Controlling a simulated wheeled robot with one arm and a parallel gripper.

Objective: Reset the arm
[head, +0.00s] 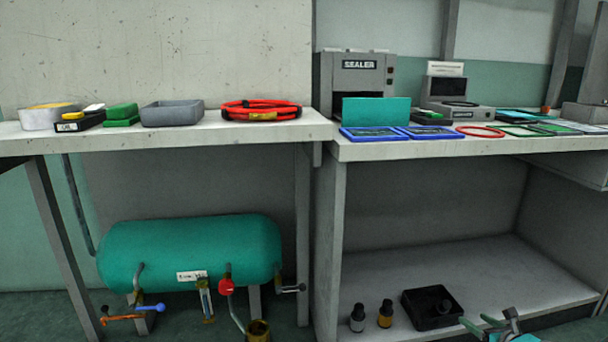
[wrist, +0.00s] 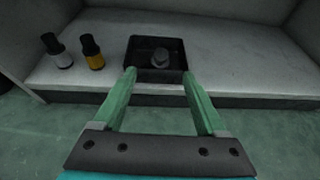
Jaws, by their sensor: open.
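My gripper (wrist: 162,82) is open in the wrist view, with two green fingers spread apart and nothing between them. It also shows at the bottom right of the head view (head: 483,324), in front of the low shelf. Beyond the fingertips, a black tray (wrist: 135,62) stands on the shelf with a dark rounded piece (wrist: 160,59) in it. In the head view the same tray (head: 413,316) lies just behind and left of my gripper. I cannot tell whether the fingertips touch the tray's front edge.
A bottle with a pale label (head: 357,318) and one with a yellow label (head: 385,315) stand left of the tray. The low shelf (head: 500,268) is bare behind it. The bench top (head: 390,150) overhangs it. A teal tank (head: 190,252) with valves is at left.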

